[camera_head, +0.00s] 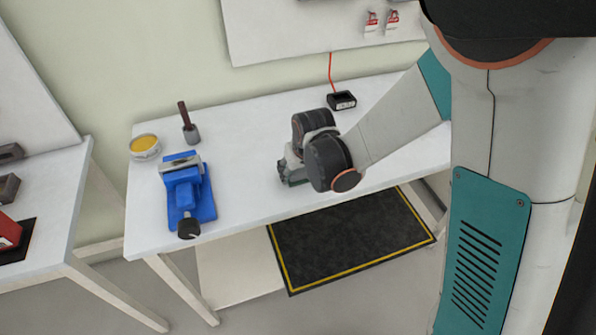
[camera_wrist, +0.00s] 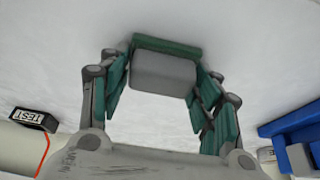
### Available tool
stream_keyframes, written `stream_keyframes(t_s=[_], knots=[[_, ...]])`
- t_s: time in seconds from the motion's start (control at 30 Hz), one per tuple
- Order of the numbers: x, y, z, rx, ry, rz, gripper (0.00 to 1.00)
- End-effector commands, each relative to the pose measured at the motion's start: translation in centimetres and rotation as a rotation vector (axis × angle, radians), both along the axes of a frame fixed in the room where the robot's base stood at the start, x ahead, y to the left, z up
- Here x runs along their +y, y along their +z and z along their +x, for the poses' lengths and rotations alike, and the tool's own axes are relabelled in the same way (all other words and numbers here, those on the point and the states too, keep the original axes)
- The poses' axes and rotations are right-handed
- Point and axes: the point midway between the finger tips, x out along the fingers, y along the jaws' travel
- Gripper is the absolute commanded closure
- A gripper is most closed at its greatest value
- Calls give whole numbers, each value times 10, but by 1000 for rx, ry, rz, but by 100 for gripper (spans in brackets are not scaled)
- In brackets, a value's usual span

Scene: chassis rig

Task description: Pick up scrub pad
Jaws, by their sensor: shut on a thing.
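The scrub pad (camera_wrist: 163,70) is a grey block with a green layer along its far edge, seen in the wrist view between my fingertips. My gripper (camera_wrist: 160,85) is shut on it, with green-padded fingers at its left and right sides. In the head view, my gripper (camera_head: 291,172) is low over the white table (camera_head: 250,140), near its front edge. My wrist hides most of the gripper and the pad there. I cannot tell whether the pad touches the table.
A blue vise (camera_head: 187,192) stands on the table to the left. A yellow-topped tin (camera_head: 145,146) and a dark-handled tool (camera_head: 187,124) are behind it. A black box (camera_head: 341,100) with a red cable is at the back. The table between vise and gripper is clear.

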Motion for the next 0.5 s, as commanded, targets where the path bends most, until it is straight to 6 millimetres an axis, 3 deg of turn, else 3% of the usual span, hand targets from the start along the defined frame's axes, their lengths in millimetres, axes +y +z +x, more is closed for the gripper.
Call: stream_keyframes(t_s=[0.27,0.5], knots=[[0,28,0,0,0,0,66],[0,77,0,0,0,0,66]])
